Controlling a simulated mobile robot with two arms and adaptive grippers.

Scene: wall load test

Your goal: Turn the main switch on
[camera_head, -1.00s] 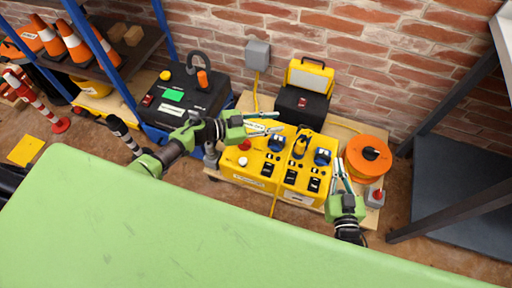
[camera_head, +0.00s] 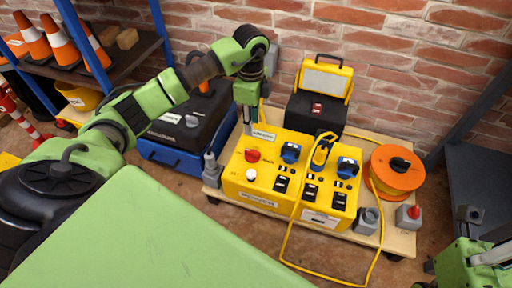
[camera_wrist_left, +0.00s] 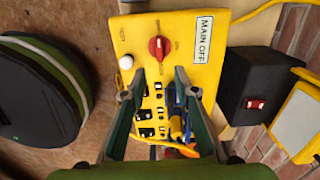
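The main switch is a red knob (camera_head: 252,155) on the left part of the yellow power box (camera_head: 262,180). In the left wrist view the red knob (camera_wrist_left: 158,48) sits beside a white label (camera_wrist_left: 203,36) reading "MAIN OFF". My left gripper (camera_head: 248,122) points down at the back left of the box, near the knob. In the left wrist view its two fingers (camera_wrist_left: 160,88) are spread with nothing between them, and the knob shows beyond their tips, apparently untouched. My right gripper (camera_head: 490,255) is partly in view at the lower right, away from the box; its finger opening is unclear.
A yellow cable (camera_head: 285,245) loops in front of the box. An orange cable reel (camera_head: 393,180), a grey block with a red button (camera_head: 409,217) and a black case with a yellow lid (camera_head: 316,110) stand around it. My left arm passes over a black case (camera_head: 185,130).

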